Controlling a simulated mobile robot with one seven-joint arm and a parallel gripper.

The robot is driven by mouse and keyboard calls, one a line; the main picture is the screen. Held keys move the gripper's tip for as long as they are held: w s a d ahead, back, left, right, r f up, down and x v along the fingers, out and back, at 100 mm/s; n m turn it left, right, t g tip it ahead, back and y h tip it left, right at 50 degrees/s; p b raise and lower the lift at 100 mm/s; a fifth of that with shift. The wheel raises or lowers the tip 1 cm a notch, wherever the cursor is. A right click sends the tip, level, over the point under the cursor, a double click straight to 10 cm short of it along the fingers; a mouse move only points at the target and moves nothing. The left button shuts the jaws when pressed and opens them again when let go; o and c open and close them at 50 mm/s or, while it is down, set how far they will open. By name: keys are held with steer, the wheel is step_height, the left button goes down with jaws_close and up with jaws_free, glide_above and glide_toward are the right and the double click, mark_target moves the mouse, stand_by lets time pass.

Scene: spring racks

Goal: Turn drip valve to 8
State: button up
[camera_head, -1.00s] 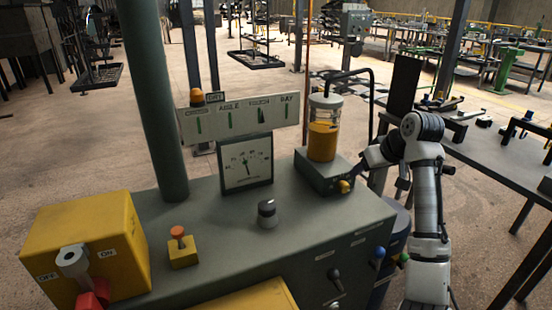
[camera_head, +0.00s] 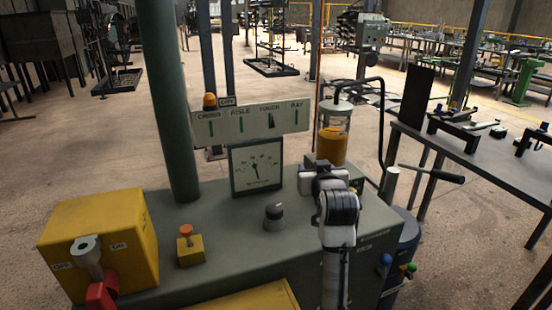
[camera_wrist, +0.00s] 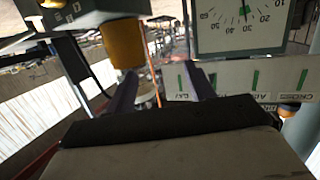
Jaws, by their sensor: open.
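The glass oil jar (camera_head: 333,138) with amber oil stands upright at the back right of the green console. In the wrist view, which is upside down, the jar (camera_wrist: 122,42) is at the upper left. The drip valve's yellow knob at the jar's base is not clearly visible now; my arm covers much of that area. My gripper (camera_wrist: 160,88) is open and empty, its two fingers spread in the wrist view. In the head view my wrist is in front of the jar's base, and the fingers are hidden.
A dial gauge (camera_head: 256,166) and a sign panel (camera_head: 251,124) stand left of the jar. A black-topped knob (camera_head: 274,216), a yellow block with an orange button (camera_head: 189,246) and a yellow switch box (camera_head: 92,245) are further left. A green post (camera_head: 168,100) rises behind.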

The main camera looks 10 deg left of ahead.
steer(key=s+a+r+t+y, duration=0.2)
steer(key=s+a+r+t, duration=0.2)
steer(key=s+a+r, duration=0.2)
steer(key=s+a, duration=0.1)
steer(key=a, duration=0.1)
steer(key=shift+a+r+n, duration=0.15)
steer(key=shift+a+n, duration=0.25)
steer(key=shift+s, duration=0.1)
